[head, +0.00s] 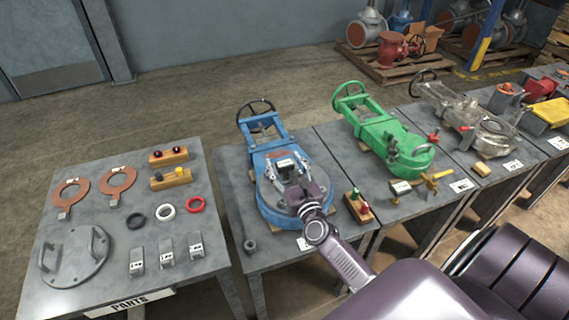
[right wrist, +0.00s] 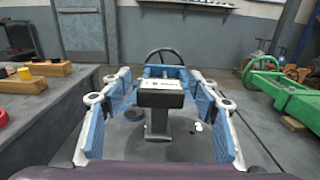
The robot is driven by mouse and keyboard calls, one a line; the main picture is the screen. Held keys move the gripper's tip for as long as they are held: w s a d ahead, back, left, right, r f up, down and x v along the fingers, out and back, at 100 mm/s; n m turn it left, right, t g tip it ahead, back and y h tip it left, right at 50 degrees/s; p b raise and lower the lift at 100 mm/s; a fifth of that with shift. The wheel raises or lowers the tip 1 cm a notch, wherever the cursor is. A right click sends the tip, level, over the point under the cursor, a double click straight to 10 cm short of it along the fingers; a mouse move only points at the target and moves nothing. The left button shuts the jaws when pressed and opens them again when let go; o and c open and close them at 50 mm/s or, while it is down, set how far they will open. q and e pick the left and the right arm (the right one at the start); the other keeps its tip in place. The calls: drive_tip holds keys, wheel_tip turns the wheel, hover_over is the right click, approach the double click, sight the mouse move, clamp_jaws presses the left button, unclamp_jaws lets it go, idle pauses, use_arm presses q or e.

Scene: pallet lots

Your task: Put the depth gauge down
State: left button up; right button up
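The depth gauge (head: 286,163), a dark block with a pale top on a grey stem, is at the round grey flange face of the blue valve (head: 262,150). In the right wrist view the gauge (right wrist: 160,98) is upright between my fingers, its stem reaching down to the grey face. My right gripper (head: 287,172) is above the valve, its fingers spread on both sides of the gauge. My left gripper is out of view.
A wooden block with red and green knobs (head: 358,207) sits right of the blue valve. A green valve (head: 390,140) stands further right.

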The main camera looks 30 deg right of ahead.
drive_tip(key=shift+r, duration=0.1)
drive_tip(key=v, duration=1.2)
drive_tip(key=shift+r, duration=0.1)
